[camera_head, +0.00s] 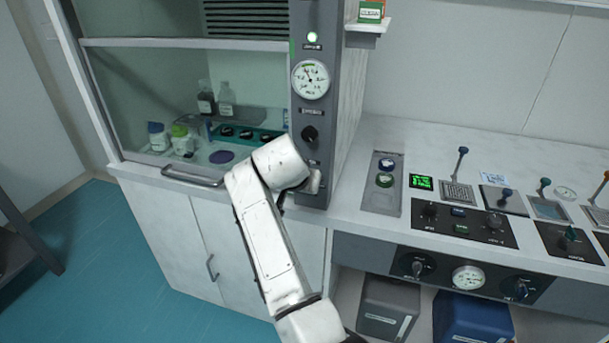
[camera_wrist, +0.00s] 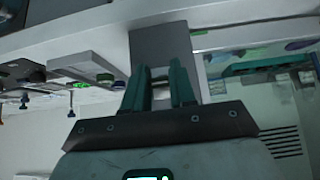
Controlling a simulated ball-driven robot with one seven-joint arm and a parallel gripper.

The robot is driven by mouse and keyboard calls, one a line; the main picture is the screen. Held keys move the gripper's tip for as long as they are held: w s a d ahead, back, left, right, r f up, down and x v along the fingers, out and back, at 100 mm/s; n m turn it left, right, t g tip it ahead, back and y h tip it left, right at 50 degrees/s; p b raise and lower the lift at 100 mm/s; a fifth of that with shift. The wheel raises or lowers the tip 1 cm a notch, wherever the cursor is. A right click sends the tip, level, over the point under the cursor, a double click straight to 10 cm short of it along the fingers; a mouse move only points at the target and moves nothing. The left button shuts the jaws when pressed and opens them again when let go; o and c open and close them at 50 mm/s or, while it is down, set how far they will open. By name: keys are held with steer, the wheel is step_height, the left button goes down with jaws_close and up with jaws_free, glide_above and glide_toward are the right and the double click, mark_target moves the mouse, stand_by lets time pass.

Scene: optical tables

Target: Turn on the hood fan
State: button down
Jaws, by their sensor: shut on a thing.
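The fume hood's grey control post (camera_head: 341,100) stands at the right side of the hood, with a lit green lamp (camera_head: 312,37), a round white gauge (camera_head: 310,79) and a black knob (camera_head: 310,134). My gripper (camera_wrist: 160,76) is at the lower part of this post, below the black knob. In the wrist view its two teal fingers are close together against the grey post, shut on a small dark control (camera_wrist: 159,71). That control is mostly hidden by the fingers.
The hood sash handle (camera_head: 192,177) is left of my arm. Bottles (camera_head: 206,98) and a rack (camera_head: 247,136) stand inside the hood. To the right, the bench holds a grey button panel (camera_head: 383,183) and several switch boxes. Bins (camera_head: 388,307) sit below. Teal floor (camera_head: 105,270) is clear at left.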

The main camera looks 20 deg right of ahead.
steer(key=shift+r+g+y+p, duration=0.3)
steer(key=shift+g+y+p, duration=0.35)
steer(key=shift+p, duration=0.35)
steer(key=shift+f+g, duration=0.1)
steer(key=shift+g, duration=0.15)
steer(key=c, duration=0.9)
jaws_free()
steer(key=shift+w, duration=0.1)
steer(key=v, duration=1)
steer(key=shift+r, duration=0.35)
steer(key=shift+s, duration=0.25)
